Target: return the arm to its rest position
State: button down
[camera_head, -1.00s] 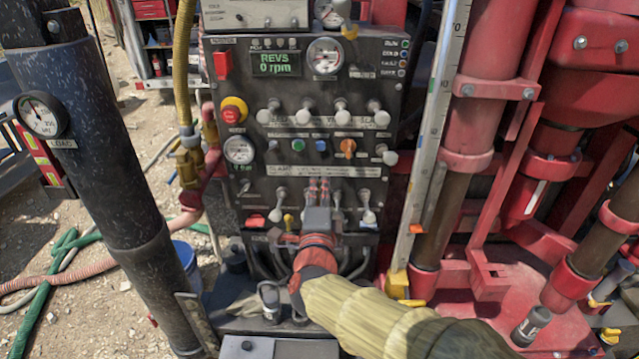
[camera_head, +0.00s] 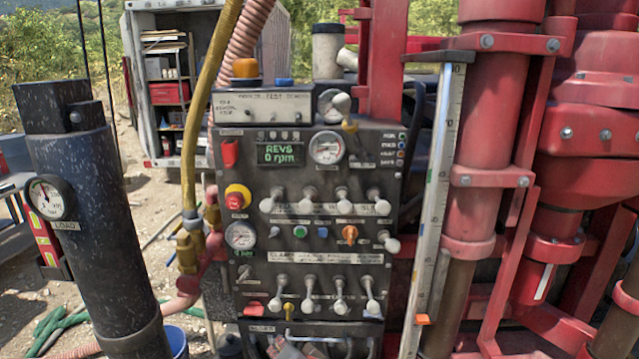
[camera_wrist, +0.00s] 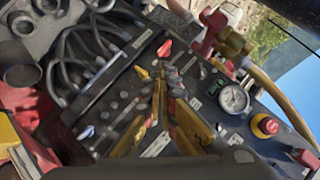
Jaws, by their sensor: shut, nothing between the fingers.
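My gripper (camera_wrist: 166,76) shows in the wrist view with its yellow-sided fingers drawn together at the tips, shut and empty. It is in front of the lower part of the black control panel (camera_wrist: 235,125); whether it touches anything I cannot tell. In the head view only a blurred part of my gripper (camera_head: 298,349) shows at the bottom edge, below the panel's lower lever row (camera_head: 310,296). The rest of my arm is outside the head view.
The control panel (camera_head: 365,240) has several levers, gauges and a red stop button (camera_head: 236,197). A dark post with a load gauge (camera_head: 48,198) stands left, a ruler (camera_head: 437,200) and red rig pipes (camera_head: 478,150) right. Hoses (camera_wrist: 85,60) crowd the panel's lower part.

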jog(key=s+d+f+n+g+h+b, duration=0.1)
jog(key=s+d+f+n+g+b, duration=0.2)
jog(key=s+d, duration=0.55)
jog(key=s+d+f+n+g+h+b, duration=0.1)
jog(key=s+d+f+n+g+h, duration=0.15)
jog(key=s+d+n, duration=0.4)
jog(key=s+d+r+m+h+b, duration=0.2)
jog(key=s+d+m+b, duration=0.2)
jog(key=s+d, duration=0.3)
jog(key=shift+s+d+r, duration=0.15)
jog(key=shift+s+d, duration=0.05)
jog(key=shift+d, duration=2.6)
